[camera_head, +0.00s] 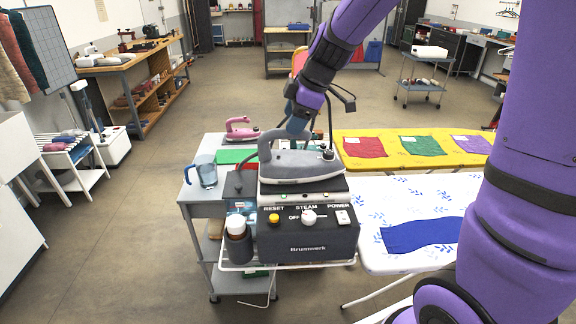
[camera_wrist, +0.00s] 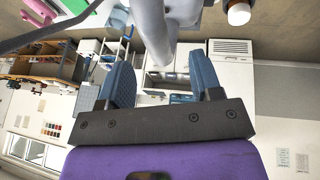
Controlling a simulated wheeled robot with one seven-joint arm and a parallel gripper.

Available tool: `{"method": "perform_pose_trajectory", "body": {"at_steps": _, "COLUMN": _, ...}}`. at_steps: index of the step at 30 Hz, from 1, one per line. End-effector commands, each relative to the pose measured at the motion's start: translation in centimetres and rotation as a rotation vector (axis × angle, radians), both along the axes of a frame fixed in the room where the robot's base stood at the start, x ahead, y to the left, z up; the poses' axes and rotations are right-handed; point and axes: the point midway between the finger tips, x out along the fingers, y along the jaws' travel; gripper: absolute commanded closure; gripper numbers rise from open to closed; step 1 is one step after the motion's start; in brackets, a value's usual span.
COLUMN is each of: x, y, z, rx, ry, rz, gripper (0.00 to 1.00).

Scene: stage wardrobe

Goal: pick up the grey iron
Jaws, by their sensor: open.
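The grey iron (camera_head: 300,166) rests flat on top of the black steam station (camera_head: 308,244), its looped handle rising at the left. My gripper (camera_head: 297,124) is above and just behind the iron, its blue-grey fingers partly hidden by the handle. In the wrist view, the fingers stand apart with an open gap (camera_wrist: 160,72) between them. A grey curved part of the iron (camera_wrist: 155,32) shows just beyond the fingertips, roughly in line with the gap. I cannot tell whether it touches a finger. Nothing is held.
A pink iron (camera_head: 241,131) stands behind on the grey cart (camera_head: 192,190), near a blue jug (camera_head: 204,172). A white-capped bottle (camera_head: 236,232) sits at the station's left front. A patterned ironing board (camera_head: 374,262) and a yellow board (camera_head: 398,134) lie right.

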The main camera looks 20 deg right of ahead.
Motion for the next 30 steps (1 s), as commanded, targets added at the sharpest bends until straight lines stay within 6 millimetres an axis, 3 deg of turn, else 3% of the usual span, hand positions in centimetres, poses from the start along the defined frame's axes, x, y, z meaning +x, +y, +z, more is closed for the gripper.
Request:
{"method": "perform_pose_trajectory", "body": {"at_steps": 15, "x": 1.8, "y": 1.7, "z": -4.7, "rx": 0.000, "ry": 0.000, "rz": -0.001, "gripper": 0.41}}
{"method": "perform_pose_trajectory", "body": {"at_steps": 23, "x": 1.8, "y": 1.8, "z": -4.9, "rx": 0.000, "ry": -0.001, "rz": 0.000, "gripper": 0.41}}
{"method": "perform_pose_trajectory", "body": {"at_steps": 26, "x": 1.8, "y": 1.8, "z": -4.9, "rx": 0.000, "ry": -0.001, "rz": 0.000, "gripper": 0.59}}
{"method": "perform_pose_trajectory", "body": {"at_steps": 30, "x": 1.8, "y": 1.7, "z": -4.9, "rx": 0.000, "ry": -0.001, "rz": -0.001, "gripper": 0.92}}
